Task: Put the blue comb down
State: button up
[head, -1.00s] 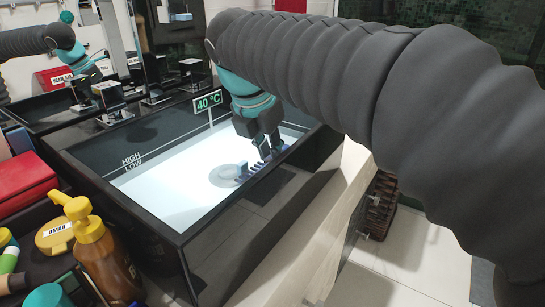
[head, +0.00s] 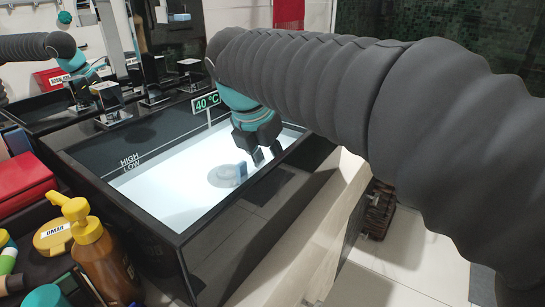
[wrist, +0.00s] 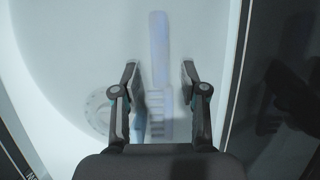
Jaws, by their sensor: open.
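The blue comb (wrist: 159,48) lies in the white-bottomed sink basin (head: 165,185), seen hazily below my fingers in the wrist view. Its plain handle points away from the gripper and its toothed part shows between and below the fingers. In the head view a small blue part of the comb (head: 241,172) shows beside the round drain (head: 222,178). My gripper (head: 267,157) is open and empty above the basin's right side. It also shows in the wrist view (wrist: 159,75), with the fingers apart on either side of the comb. Much of the comb is hidden in the head view.
The basin has dark walls marked HIGH and LOW, and a 40 °C display (head: 206,102) at its back. A red box (head: 24,182), an amber pump bottle (head: 100,255) and a yellow-lidded jar (head: 52,236) crowd the left. Dark faucets stand behind.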

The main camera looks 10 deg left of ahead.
jog(key=v, duration=1.2)
